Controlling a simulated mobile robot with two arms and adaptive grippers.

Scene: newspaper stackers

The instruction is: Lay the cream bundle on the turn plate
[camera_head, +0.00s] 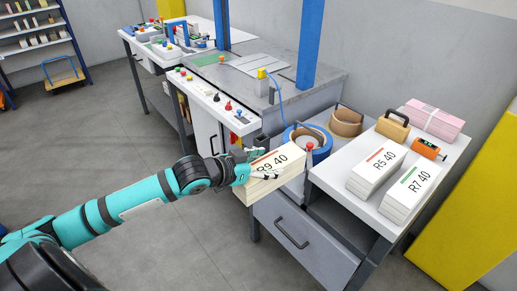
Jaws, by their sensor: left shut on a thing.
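My left gripper (261,166) is shut on the cream bundle (285,168) marked R9 40. The bundle is a thick paper stack, held beside the left end of the white side table, above the grey drawer unit. The gripper's fingers lie over its left side. The grey steel top (275,78) of the strapping machine lies behind it, between two blue posts. I cannot tell for sure which part of this surface is the turn plate. My right gripper is not in view.
The white table (343,200) holds bundles marked R5 40 (375,172) and R7 40 (411,195), a pink bundle (434,120), an orange device (428,149) and a brown handled block (393,126). Blue (324,152) and brown (346,122) rolls stand behind. A control panel (212,98) fronts the machine.

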